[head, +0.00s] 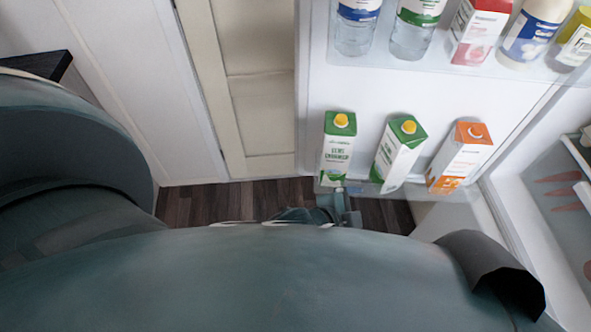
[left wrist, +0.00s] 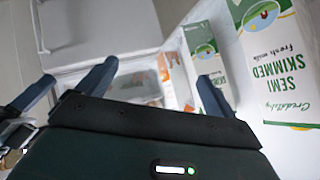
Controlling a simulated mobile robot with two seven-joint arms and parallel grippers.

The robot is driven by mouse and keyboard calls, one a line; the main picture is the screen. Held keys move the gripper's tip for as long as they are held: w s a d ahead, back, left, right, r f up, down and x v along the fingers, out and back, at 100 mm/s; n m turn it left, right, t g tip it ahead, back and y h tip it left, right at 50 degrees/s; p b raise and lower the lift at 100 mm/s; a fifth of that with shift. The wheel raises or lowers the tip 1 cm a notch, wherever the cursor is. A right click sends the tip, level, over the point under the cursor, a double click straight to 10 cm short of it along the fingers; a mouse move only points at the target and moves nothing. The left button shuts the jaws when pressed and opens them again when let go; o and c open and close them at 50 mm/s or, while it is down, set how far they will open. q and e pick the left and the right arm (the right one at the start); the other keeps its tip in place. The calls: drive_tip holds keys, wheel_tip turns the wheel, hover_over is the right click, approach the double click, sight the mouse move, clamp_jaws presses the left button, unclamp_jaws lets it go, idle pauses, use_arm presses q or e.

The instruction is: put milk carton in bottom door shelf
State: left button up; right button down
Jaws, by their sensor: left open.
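Two green-and-white milk cartons (head: 338,150) (head: 398,153) stand upright in the bottom door shelf (head: 330,188) in the head view, the right one looking tilted by perspective. In the left wrist view a semi-skimmed milk carton (left wrist: 285,75) fills the right side, with a second green-and-white carton (left wrist: 203,50) beyond it. My left gripper (head: 338,208) is low, by the shelf's front left, below the left carton in the picture. In its wrist view its fingers (left wrist: 160,85) are apart with nothing held between them; the right finger is close to the cartons. My right gripper is not seen.
An orange-and-white carton (head: 460,155) stands at the right of the bottom shelf. The upper door shelf (head: 440,65) holds several bottles and cartons. The fridge interior (head: 560,180) is at the right. A cream cabinet front (head: 250,90) stands left of the door, above dark wooden floor (head: 235,200).

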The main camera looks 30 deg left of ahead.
use_arm(q)
drive_tip(key=s+a+f+n+y, duration=0.2)
drive_tip(key=s+a+f+n, duration=0.3)
drive_tip(key=s+a+n, duration=0.3)
drive_tip(key=shift+a+f+n+t, duration=0.4)
drive_tip(key=shift+a+n, duration=0.3)
drive_tip(key=shift+a, duration=0.45)
drive_tip(key=shift+s, duration=0.1)
